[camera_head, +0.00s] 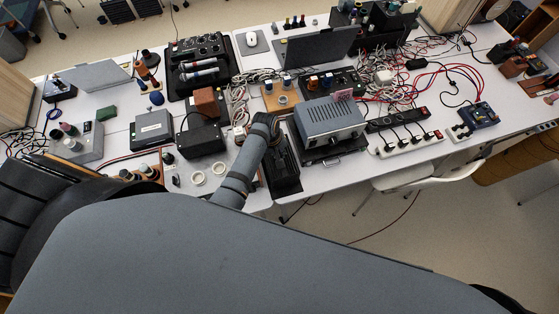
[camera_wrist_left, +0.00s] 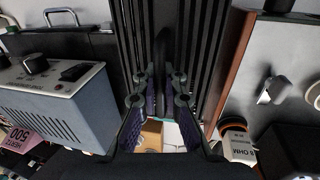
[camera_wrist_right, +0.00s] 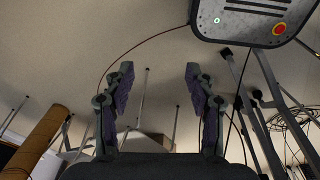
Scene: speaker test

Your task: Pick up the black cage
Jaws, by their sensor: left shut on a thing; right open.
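The black cage (camera_head: 283,172), a dark slatted box, lies at the front edge of the table, left of the grey metal unit, partly hidden by my left arm. In the left wrist view the cage (camera_wrist_left: 205,45) shows as parallel black bars. My left gripper (camera_head: 272,128) is over its far part. The left wrist view shows the left fingertips (camera_wrist_left: 163,78) close together on a dark upright part of the cage. I cannot tell whether the cage is lifted. My right gripper (camera_wrist_right: 159,72) is open and empty above the floor, away from the cage.
The grey metal unit (camera_head: 330,118) stands close to the right of the cage. Two white rings (camera_head: 208,174) and a black box (camera_head: 202,141) lie to the left. White power strips (camera_head: 409,143) and many cables are farther right. A white chair (camera_head: 425,178) stands below the table edge.

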